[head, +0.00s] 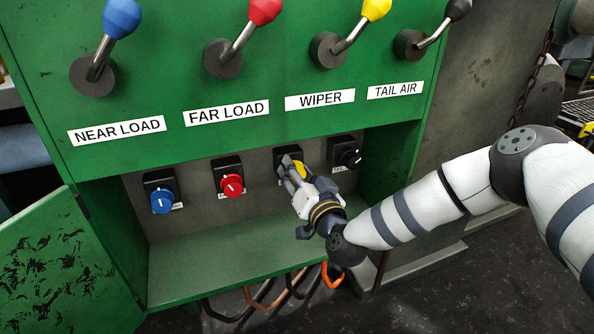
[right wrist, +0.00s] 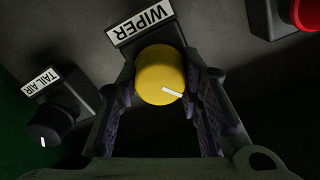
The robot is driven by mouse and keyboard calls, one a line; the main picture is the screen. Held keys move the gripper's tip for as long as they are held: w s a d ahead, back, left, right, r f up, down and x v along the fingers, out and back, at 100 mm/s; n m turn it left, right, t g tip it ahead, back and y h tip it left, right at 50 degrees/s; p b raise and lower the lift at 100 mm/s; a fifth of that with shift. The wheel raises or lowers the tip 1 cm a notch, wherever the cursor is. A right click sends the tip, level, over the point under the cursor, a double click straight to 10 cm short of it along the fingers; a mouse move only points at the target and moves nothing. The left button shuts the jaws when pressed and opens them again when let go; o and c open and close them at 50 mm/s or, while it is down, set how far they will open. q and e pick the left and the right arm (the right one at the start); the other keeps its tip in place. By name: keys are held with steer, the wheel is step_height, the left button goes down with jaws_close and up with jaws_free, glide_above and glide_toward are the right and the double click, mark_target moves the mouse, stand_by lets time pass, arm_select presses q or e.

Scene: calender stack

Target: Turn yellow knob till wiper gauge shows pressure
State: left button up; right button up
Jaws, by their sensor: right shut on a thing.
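The yellow knob (head: 299,167) sits on a dark block in the recessed shelf of the green cabinet, second from the right in its row. In the right wrist view the yellow knob (right wrist: 158,72) lies between my fingers, under a WIPER label (right wrist: 140,25). Its white pointer mark angles toward the lower right there. My right gripper (head: 293,180) is shut on the knob and partly hides it in the head view. No gauge shows in either view. My left gripper is not in view.
Blue (head: 162,200), red (head: 232,185) and black (head: 351,157) knobs share the recess. Above are levers with coloured balls, including the yellow WIPER lever (head: 352,32). An open green door (head: 60,265) stands at lower left. Hoses (head: 270,296) hang below the shelf.

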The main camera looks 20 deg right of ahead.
steer(key=shift+f+m, duration=0.1)
steer(key=shift+m, duration=1)
steer(key=o, duration=1.2)
steer(key=shift+c, duration=0.2)
steer(key=shift+s, duration=0.15)
steer(key=s, duration=1.1)
steer(key=shift+s+d, duration=0.2)
steer(key=shift+s, duration=0.2)
